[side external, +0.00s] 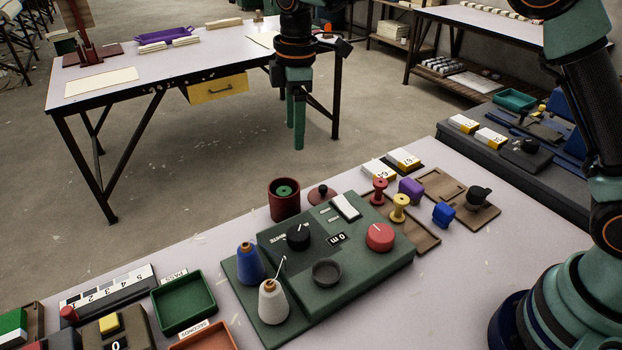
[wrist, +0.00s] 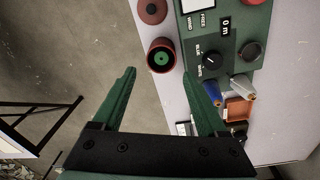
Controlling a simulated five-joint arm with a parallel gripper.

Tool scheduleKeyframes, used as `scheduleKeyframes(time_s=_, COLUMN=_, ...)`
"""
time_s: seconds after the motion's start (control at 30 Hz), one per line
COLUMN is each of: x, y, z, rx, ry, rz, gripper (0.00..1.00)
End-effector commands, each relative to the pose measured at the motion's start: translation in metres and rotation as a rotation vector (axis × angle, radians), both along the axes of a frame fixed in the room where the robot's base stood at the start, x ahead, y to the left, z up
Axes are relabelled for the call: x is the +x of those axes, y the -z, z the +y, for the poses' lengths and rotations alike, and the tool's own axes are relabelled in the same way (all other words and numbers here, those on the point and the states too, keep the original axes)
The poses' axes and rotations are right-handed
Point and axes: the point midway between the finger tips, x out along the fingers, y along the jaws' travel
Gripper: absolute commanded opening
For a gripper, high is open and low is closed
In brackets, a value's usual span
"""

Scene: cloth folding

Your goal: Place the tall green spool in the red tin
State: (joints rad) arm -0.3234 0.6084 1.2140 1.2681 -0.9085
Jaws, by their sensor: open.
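The red tin (side external: 284,211) stands upright at the back edge of the workbench, left of the green machine. The green spool (side external: 285,190) is inside the tin, with only its round top showing; its height is hidden by the tin wall. In the wrist view the tin (wrist: 150,62) lies just beyond the fingertips, with the green spool top (wrist: 161,58) in its mouth. My gripper (side external: 296,140) hangs above the tin, fingers pointing down, clear of it. In the wrist view its green fingers (wrist: 160,73) are spread, with nothing between them.
A red lid (side external: 322,194) lies right of the tin. The green machine (side external: 345,265) has knobs, a cup (side external: 326,273), and blue (side external: 249,264) and white (side external: 273,304) thread cones beside it. Red (side external: 379,192) and yellow (side external: 398,208) spools stand farther right. A green tray (side external: 184,303) is front left.

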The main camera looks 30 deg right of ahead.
Motion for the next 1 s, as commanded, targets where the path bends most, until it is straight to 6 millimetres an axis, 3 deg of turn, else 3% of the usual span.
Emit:
scheduleKeyframes(time_s=0.03, x=-0.006, y=-0.015, z=-0.012, rx=0.010, ry=0.059, rz=-0.024, gripper=0.75)
scheduleKeyframes(time_s=0.2, x=-0.033, y=-0.049, z=-0.047, rx=0.047, ry=0.265, rz=-0.089, gripper=0.75)
scheduleKeyframes(time_s=0.47, x=-0.086, y=-0.080, z=-0.096, rx=0.116, ry=0.575, rz=-0.188, gripper=0.75)
scheduleKeyframes(time_s=0.67, x=-0.132, y=-0.084, z=-0.127, rx=0.182, ry=0.809, rz=-0.262, gripper=0.75)
scheduleKeyframes(time_s=0.8, x=-0.163, y=-0.077, z=-0.144, rx=0.232, ry=0.967, rz=-0.309, gripper=0.75)
scheduleKeyframes(time_s=1.0, x=-0.194, y=-0.062, z=-0.159, rx=0.292, ry=1.136, rz=-0.359, gripper=0.75)
